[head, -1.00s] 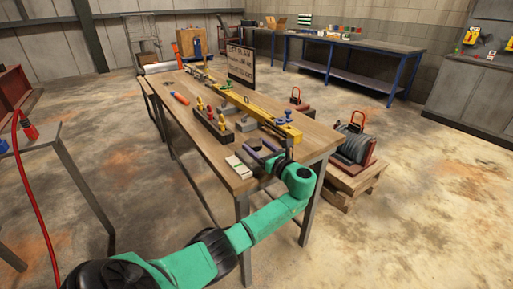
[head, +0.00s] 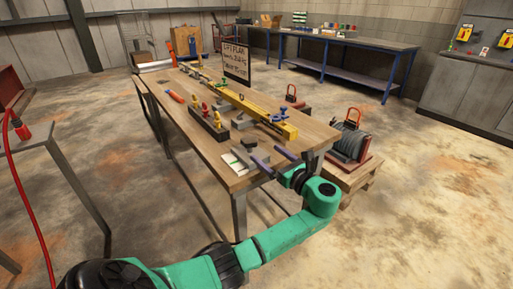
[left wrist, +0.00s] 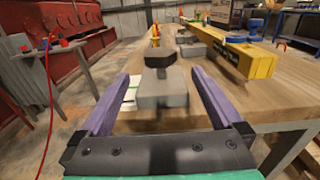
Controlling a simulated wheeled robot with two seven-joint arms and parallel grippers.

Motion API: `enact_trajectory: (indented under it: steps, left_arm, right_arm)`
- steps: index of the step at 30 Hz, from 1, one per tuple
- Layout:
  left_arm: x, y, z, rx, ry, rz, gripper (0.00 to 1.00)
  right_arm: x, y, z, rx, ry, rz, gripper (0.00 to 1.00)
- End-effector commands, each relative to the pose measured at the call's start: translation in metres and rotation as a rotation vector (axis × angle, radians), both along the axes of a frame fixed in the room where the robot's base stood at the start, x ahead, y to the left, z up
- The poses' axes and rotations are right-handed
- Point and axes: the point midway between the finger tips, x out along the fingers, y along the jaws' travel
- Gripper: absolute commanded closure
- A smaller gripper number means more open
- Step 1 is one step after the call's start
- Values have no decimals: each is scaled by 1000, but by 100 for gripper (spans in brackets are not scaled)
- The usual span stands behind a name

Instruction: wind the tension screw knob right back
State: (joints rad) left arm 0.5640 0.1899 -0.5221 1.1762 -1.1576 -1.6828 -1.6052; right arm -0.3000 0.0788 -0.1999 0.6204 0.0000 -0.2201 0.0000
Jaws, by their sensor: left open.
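My left gripper (head: 275,160) is open and empty, with two purple fingers at the near end of the wooden table. It also shows in the left wrist view (left wrist: 160,92). Ahead between its fingers is a grey block (left wrist: 162,90) topped by a dark knob-like cap (left wrist: 160,57); the fingers appear apart from both. A yellow beam (head: 250,104) lies along the table, with a blue knob (head: 279,115) near its close end. The blue knob also shows in the left wrist view (left wrist: 257,27). I cannot tell which one is the tension screw knob. My right gripper is out of view.
A dark block with red and yellow fittings (head: 208,124) stands left of the beam. A white card (head: 237,163) lies near the table's front corner. A cable reel (head: 350,143) on a pallet stands right of the table. A sign (head: 237,63) stands behind.

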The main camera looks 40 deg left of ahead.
Motion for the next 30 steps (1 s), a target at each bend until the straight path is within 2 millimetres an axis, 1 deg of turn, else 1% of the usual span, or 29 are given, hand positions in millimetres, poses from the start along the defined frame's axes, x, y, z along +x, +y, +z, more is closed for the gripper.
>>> enact_trajectory:
  steps: [1, 3, 7, 11, 23, 24, 26, 27, 28, 29, 30]
  left_arm:
    - [-3, -14, -3, -3, 0, -3, 0]
    - [-8, -30, -2, -2, 0, -2, 0]
    - [-14, -49, -1, -1, 1, -1, 0]
    - [-16, -54, 0, 1, 1, 1, 0]
    - [-15, -54, 0, 0, 0, 0, 0]
    - [-15, -53, -3, -4, 2, -3, 0]
    - [-11, -51, -15, -28, 9, -20, 0]
    - [-8, -48, -31, -61, 17, -41, 0]
    - [-5, -46, -48, -94, 24, -61, 0]
    - [-3, -43, -69, -139, 31, -82, 0]
    - [-2, -39, -102, -214, 38, -108, 0]
  right_arm:
    - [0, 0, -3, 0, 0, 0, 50]
    - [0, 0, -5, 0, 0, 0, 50]
    - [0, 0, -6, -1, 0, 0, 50]
    - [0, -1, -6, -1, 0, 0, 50]
    - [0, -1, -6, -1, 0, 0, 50]
    - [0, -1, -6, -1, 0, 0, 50]
    - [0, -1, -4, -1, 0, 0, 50]
    - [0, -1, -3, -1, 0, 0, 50]
    - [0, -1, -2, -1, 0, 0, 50]
    - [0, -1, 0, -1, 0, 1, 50]
    - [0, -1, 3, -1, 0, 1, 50]
